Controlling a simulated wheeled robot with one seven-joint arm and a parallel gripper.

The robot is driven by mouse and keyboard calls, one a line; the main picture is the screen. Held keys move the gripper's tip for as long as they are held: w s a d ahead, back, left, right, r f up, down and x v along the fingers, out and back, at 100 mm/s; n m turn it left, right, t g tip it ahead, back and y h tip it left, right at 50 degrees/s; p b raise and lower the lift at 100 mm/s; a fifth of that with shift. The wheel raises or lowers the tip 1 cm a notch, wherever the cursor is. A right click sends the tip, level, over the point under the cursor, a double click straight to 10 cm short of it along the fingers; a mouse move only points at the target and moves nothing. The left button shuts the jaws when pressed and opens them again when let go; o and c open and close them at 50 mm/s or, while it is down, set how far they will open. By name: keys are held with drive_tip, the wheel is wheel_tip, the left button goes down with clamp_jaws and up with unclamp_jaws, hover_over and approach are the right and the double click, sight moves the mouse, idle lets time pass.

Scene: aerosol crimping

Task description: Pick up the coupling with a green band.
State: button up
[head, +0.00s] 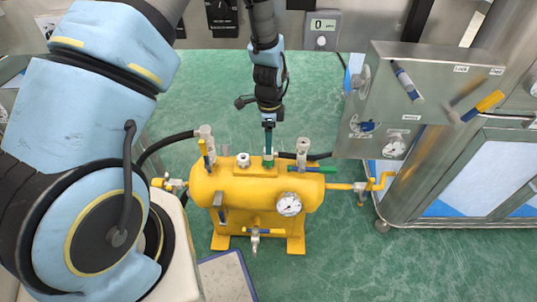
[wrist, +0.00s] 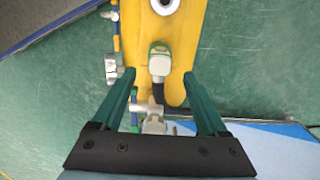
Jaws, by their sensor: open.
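The coupling with a green band (wrist: 159,60) is pale, with green around its edge, and sits on top of the yellow tank (wrist: 187,35) in the wrist view. A black hose runs from it toward my gripper's palm in that view. In the head view the coupling (head: 268,160) is a small pale shape on the tank, partly hidden by the fingers. My gripper (wrist: 158,78) is open and empty, pointing down above the tank. Its teal fingers lie on either side of the hose in the picture; I cannot tell their height above it. In the head view my gripper (head: 268,147) is just above the coupling.
A white ringed port (head: 243,160) stands left of the coupling. A gauge (head: 288,204) is on the tank's front. A steel cabinet (head: 377,90) is at right.

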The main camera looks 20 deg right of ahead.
drive_tip(key=shift+a+f, duration=0.15)
drive_tip(key=shift+f, duration=2.55)
clamp_jaws()
